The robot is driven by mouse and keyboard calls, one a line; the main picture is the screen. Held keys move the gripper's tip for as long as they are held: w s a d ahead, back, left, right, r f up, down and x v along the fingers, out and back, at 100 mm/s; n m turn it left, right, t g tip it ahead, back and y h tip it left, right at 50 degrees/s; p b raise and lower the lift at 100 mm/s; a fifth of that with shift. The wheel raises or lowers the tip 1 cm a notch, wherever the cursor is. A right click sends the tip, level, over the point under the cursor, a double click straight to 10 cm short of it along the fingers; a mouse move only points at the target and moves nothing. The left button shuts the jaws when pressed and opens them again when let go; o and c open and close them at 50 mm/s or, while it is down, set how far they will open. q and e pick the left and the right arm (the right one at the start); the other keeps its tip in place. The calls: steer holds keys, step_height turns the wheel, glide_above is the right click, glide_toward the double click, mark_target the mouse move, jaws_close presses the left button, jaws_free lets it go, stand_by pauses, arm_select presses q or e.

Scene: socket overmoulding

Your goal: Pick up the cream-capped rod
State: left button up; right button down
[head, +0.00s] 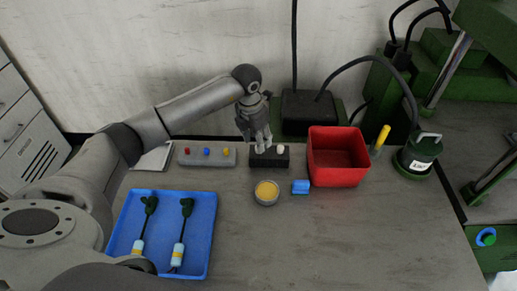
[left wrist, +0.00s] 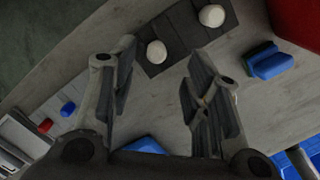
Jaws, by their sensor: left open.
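The black block (head: 284,161) holds upright cream-capped rods. One cream cap (head: 281,149) shows clearly at its right in the head view; the other end is partly hidden by my gripper. The left wrist view shows two round cream caps, one (left wrist: 157,52) between my fingers and another (left wrist: 211,15) farther up, on the dark block (left wrist: 185,32). Only the caps show; the rod shafts are hidden. My left gripper (head: 261,147) points down over the block's left part. Its fingers (left wrist: 160,75) are apart, with nothing clearly held. Whether they touch the near cap cannot be told. My right gripper is not in view.
A grey block (head: 207,161) with red, blue and yellow caps stands left. A red bin (head: 337,178), blue piece (head: 300,187) and round dish (head: 266,199) are nearby. A blue tray (head: 208,240) holds two dark-green-headed parts. The front right tabletop is clear.

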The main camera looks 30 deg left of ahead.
arm_select(q)
steer(key=shift+w+f+p, duration=0.25)
steer(key=shift+f+p, duration=0.05)
steer(key=shift+f, duration=0.75)
steer(key=shift+w+f+p, duration=0.2)
steer(key=shift+f+p, duration=0.05)
steer(key=shift+f, duration=0.75)
jaws_close()
